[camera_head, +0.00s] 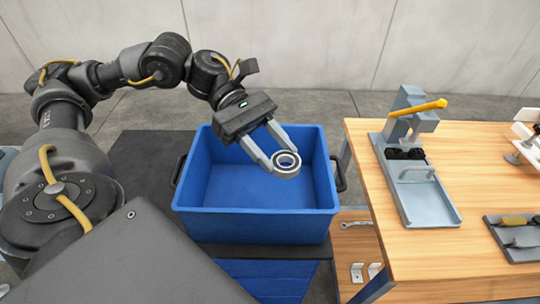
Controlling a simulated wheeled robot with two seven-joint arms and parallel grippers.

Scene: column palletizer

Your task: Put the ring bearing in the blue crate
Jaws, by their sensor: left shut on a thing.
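The ring bearing (287,160) is a small grey metal ring with a dark inner band. My left gripper (280,164) is shut on it, with its two grey fingers on either side of the ring. The blue crate (256,225) is an open box with dark side handles. The gripper and ring show over the crate's open top, toward its right half. The ring's exact height above the crate floor is hard to tell. The visible crate floor looks empty. My right gripper is not in view.
A wooden workbench (465,252) stands to the right of the crate. On it are a grey press fixture (417,195) with a yellow handle and a dark tool tray (518,250). A wrench (356,224) and brackets lie on its lower shelf. The crate rests on a dark surface.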

